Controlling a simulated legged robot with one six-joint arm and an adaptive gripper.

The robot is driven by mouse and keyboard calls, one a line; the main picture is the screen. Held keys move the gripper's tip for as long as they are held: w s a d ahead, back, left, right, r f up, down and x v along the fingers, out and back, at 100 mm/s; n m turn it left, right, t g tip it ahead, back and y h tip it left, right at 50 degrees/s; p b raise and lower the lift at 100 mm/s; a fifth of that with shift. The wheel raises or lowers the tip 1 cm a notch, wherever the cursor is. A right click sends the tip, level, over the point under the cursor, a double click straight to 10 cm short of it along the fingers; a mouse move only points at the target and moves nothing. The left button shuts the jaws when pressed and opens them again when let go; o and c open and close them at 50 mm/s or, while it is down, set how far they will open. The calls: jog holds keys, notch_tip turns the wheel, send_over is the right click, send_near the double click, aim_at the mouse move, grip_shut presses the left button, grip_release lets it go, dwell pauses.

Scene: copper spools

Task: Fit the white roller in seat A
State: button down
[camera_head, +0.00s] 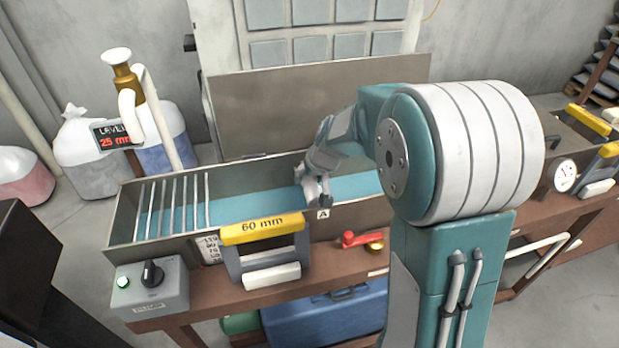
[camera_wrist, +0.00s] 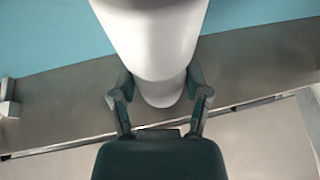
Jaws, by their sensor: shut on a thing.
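My gripper (camera_head: 314,190) is low over the trough, just above the front wall by the label A (camera_head: 323,213). In the wrist view my gripper (camera_wrist: 159,94) has a finger on each side of a white roller (camera_wrist: 152,40) and is shut on it. The roller's near end shows between the fingers, over the trough's grey wall, with teal liquid beyond. In the head view I cannot make out the held roller behind my gripper and arm. Seat A itself is not clearly visible, so I cannot tell whether the roller touches it.
The grey trough (camera_head: 240,169) holds teal liquid and has upright bars at its left. A yellow 60 mm frame (camera_head: 262,228) with another white roller (camera_head: 271,276) stands in front.

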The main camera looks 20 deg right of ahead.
grip_release()
jog(key=shift+s+f, duration=0.3)
jog(key=shift+f, duration=0.55)
jog(key=w+v, duration=0.1)
jog(key=v, duration=1.2)
jog(key=shift+a+r, duration=0.15)
jog(key=shift+r, duration=0.2)
jog(key=s+a+r+h, duration=0.1)
jog(key=s, duration=1)
jog(key=s+a+r+h, duration=0.1)
jog(key=s, duration=1)
jog(key=shift+s+a+r+t, duration=0.15)
jog(key=shift+s+r+t, duration=0.05)
jog(key=shift+r+t, duration=0.2)
